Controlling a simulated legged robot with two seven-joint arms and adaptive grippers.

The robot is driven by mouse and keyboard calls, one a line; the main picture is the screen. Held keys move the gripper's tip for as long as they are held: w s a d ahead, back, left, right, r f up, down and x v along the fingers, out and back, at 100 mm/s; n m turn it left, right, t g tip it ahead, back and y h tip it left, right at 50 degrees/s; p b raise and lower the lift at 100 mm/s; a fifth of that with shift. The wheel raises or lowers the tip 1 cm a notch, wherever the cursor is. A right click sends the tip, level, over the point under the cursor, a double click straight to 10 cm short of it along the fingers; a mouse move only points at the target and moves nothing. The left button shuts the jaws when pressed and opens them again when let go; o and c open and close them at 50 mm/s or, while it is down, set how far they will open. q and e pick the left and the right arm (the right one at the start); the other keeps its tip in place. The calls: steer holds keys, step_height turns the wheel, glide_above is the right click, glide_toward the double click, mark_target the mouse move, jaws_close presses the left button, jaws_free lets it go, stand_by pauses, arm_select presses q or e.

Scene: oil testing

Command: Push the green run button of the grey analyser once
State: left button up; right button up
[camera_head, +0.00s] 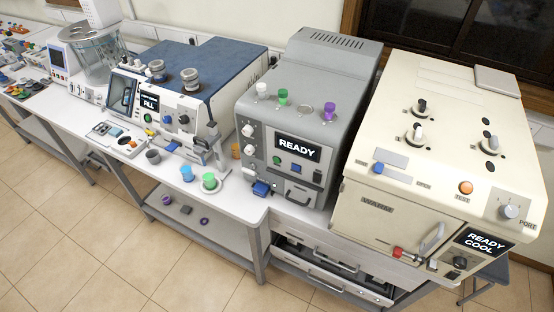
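The grey analyser (313,98) stands on the white bench in the middle of the head view, between a blue-topped machine and a large cream machine. Its dark display (297,147) reads READY. The small green run button (277,160) sits on the front face, below and left of the display, and is not covered by anything. A blue button (295,168) is to its right. Whether the green button is raised or pressed is too small to tell. Neither of my grippers shows in this view.
The cream machine (450,100) crowds the analyser's right side; its display reads READY COOL. The blue-topped machine (213,65) is on the left. A green cup (209,182) stands on the bench (236,205) in front. Tiled floor lies before the bench.

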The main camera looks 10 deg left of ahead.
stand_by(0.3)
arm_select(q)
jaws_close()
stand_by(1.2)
